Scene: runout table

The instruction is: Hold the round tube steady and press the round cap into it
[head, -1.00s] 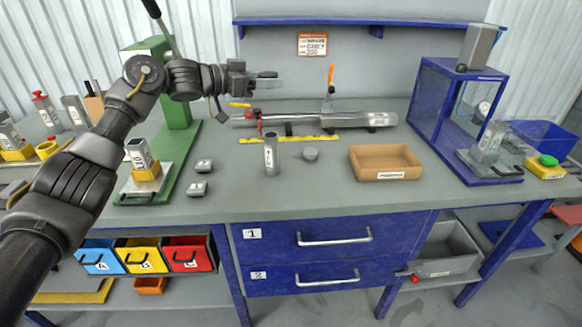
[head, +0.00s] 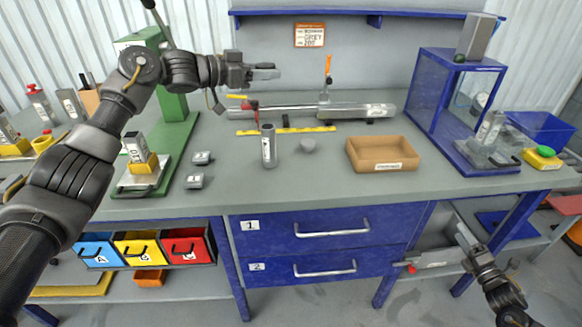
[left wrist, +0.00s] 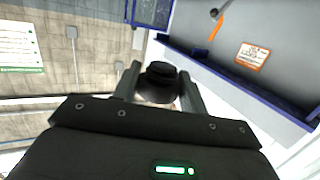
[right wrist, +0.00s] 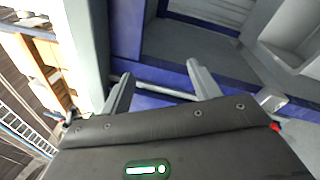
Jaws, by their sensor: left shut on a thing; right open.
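The round tube (head: 268,147) is a grey metal cylinder standing upright, open end up, on the bench top. My left gripper (head: 265,72) is above and behind it in the head view, well clear of it. In the left wrist view the left fingers (left wrist: 160,80) are shut on a dark round stepped piece (left wrist: 160,83), which looks like a round cap. A grey round piece (head: 308,145) lies right of the tube; I cannot tell if it is a cap too. My right gripper (head: 464,238) is open and empty, low in front of the bench; its fingers (right wrist: 160,85) are apart.
A cardboard tray (head: 383,155) is to the right, before a blue guarded press (head: 455,110).

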